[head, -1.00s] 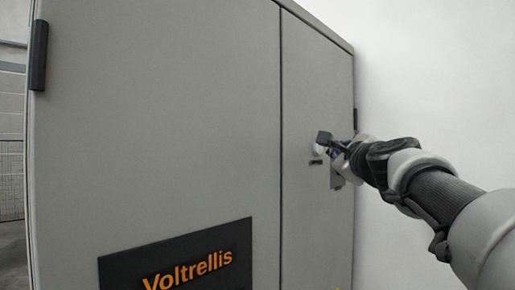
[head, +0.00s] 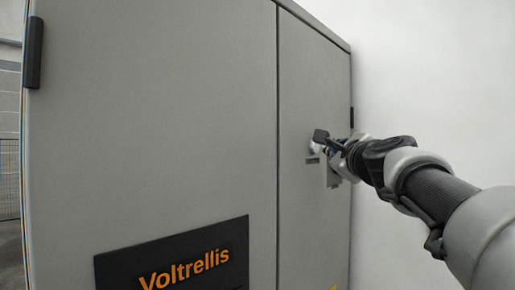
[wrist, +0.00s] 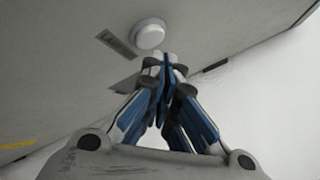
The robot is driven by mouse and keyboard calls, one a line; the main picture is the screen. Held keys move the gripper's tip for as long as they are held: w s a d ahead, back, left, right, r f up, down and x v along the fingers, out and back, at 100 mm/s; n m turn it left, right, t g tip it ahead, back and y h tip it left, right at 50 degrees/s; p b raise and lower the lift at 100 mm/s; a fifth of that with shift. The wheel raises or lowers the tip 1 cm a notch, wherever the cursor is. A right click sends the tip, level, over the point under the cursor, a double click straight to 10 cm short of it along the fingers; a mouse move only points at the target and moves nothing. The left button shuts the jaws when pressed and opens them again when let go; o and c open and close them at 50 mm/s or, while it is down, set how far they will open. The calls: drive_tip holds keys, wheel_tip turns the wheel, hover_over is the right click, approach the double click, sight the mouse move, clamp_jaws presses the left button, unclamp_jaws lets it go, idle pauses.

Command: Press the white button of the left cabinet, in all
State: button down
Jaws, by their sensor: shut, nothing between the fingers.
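The white button (wrist: 149,35) is a round cap in a pale ring on the grey cabinet door, at the top middle of the wrist view. The grey cabinet (head: 160,120) fills most of the head view. My gripper (wrist: 165,58) is shut with nothing between its blue-sided fingers. Its fingertips are just below the button in the wrist view. I cannot tell whether they touch it.
A dark label plate (wrist: 116,43) sits beside the button. A black Voltrellis sign (head: 180,262) is low on the cabinet's left door. A black hinge (head: 34,52) is at the cabinet's left edge. A plain white wall (head: 430,70) stands to the right.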

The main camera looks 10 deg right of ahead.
drive_tip(key=shift+w, duration=0.1)
drive_tip(key=shift+w+a, duration=0.25)
drive_tip(key=shift+w, duration=0.05)
drive_tip(key=shift+w+a+p, duration=0.25)
drive_tip(key=shift+p, duration=0.05)
idle(0.9)
drive_tip(key=shift+s+d, duration=0.1)
drive_tip(key=shift+s+d+b, duration=0.35)
drive_tip(key=shift+s+d, duration=0.05)
drive_tip(key=shift+s, duration=0.15)
idle(0.3)
drive_tip(key=shift+s+d+b, duration=0.45)
drive_tip(key=shift+s+d, duration=0.35)
drive_tip(key=shift+s, duration=0.2)
drive_tip(key=shift+s+d+b, duration=0.45)
drive_tip(key=shift+s+d, duration=0.3)
drive_tip(key=shift+s, duration=0.2)
